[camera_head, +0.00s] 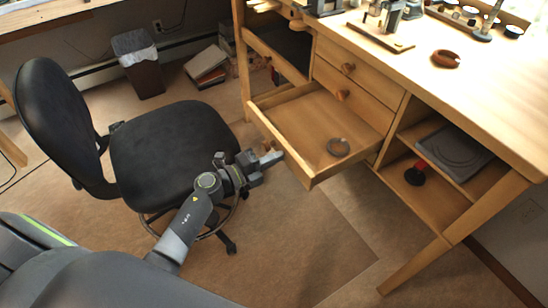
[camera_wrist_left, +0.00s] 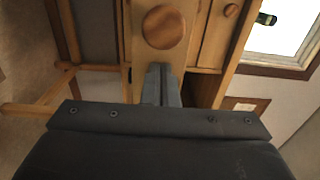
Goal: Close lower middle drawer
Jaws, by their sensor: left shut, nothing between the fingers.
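The lower middle drawer (camera_head: 320,135) of the wooden desk is pulled well out, below two shut drawers. In the left wrist view the shut fingers (camera_wrist_left: 161,85) point at a wooden front with a round knob (camera_wrist_left: 164,27) just beyond the tips. I cannot tell whether the fingers touch the wood. My right gripper is not in view.
A black office chair (camera_head: 170,140) stands close to my left arm. The desk top (camera_head: 470,85) holds tools and a brown ring dish (camera_head: 446,58). Open shelves (camera_head: 440,200) are right of the drawers, and a desk leg (camera_head: 410,268) slants down there. Floor is clear below the drawer.

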